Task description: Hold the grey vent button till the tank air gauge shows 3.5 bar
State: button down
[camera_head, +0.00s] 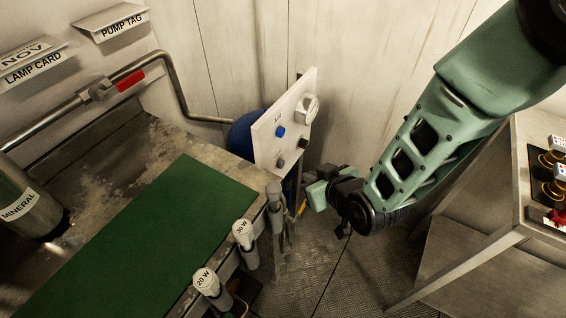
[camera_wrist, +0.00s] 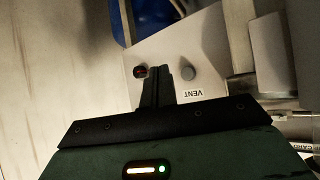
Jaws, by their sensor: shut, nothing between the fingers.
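The white vent panel (camera_head: 270,140) stands tilted at the far end of the bench, with a round gauge (camera_head: 308,108) at its upper right. The gauge's face is turned away and too small to read. In the wrist view the grey button (camera_wrist: 188,72) sits just above the upside-down VENT label (camera_wrist: 187,94). A dark reddish knob (camera_wrist: 140,71) is to its left. My gripper (camera_wrist: 161,71) is shut and empty. Its fingertips appear between the knob and the grey button; I cannot tell whether they touch the panel.
A blue tank (camera_head: 241,134) is behind the panel. The bench with a green mat (camera_head: 140,235) lies to the left, with 30 W (camera_head: 243,232) and 20 W (camera_head: 206,281) holders along its edge. A console with switches (camera_head: 550,165) stands at the right. Bare floor lies between.

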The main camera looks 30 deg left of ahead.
aim_at(281, 164)
jog(key=shift+w+a, duration=0.15)
jog(key=shift+a, duration=1.8)
jog(key=shift+b, duration=0.3)
jog(key=shift+a, duration=0.4)
